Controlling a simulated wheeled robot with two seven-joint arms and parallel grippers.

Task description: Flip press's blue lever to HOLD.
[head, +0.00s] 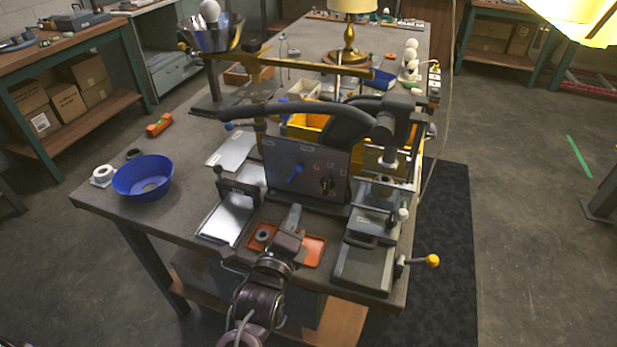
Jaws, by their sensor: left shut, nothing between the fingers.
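The blue lever (295,172) is on the upright grey control panel (311,164) at the front middle of the workbench. It looks tilted, its two ends lying lower left and upper right. Small pale labels are on the panel, too small to read, so I cannot tell which label the lever points at. A dark knob (327,184) sits to the right of the lever. My left gripper (294,213) is shut and empty, in front of and below the panel, over the orange tray. It looks apart from the lever. My right gripper is out of view.
A blue bowl (143,177) stands at the bench's left. A metal plate (224,222) and an orange tray (313,250) lie before the panel. A dark fixture with a yellow-knobbed handle (432,261) is at right. Black curved arms (345,122) and a brass bar (310,65) overhang the panel.

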